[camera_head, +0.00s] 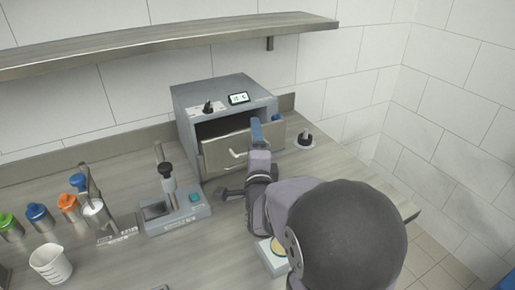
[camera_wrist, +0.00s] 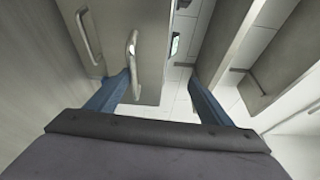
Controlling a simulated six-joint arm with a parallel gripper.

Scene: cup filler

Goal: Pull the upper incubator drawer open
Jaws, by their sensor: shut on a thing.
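The incubator (camera_head: 188,120) is a grey box against the back wall. Its upper drawer (camera_head: 222,151) stands partly out, with a dark opening above its front. The drawer's pale bar handle (camera_head: 237,153) is in plain view; it also shows in the wrist view (camera_wrist: 133,55). My gripper (camera_wrist: 162,88) is at the right part of the drawer front, its blue fingers apart. The left finger in the wrist view meets the front near the handle. The exact contact is hard to see. A second handle (camera_wrist: 88,38), on another panel, shows at the left of the wrist view.
A grey device with a post (camera_head: 178,215) stands left of the drawer, in front of the incubator. Bottles with coloured lids (camera_head: 38,215) and a white beaker (camera_head: 50,264) are at the left. A small black-topped item (camera_head: 305,139) stands right of the incubator. A shelf (camera_head: 160,45) hangs above.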

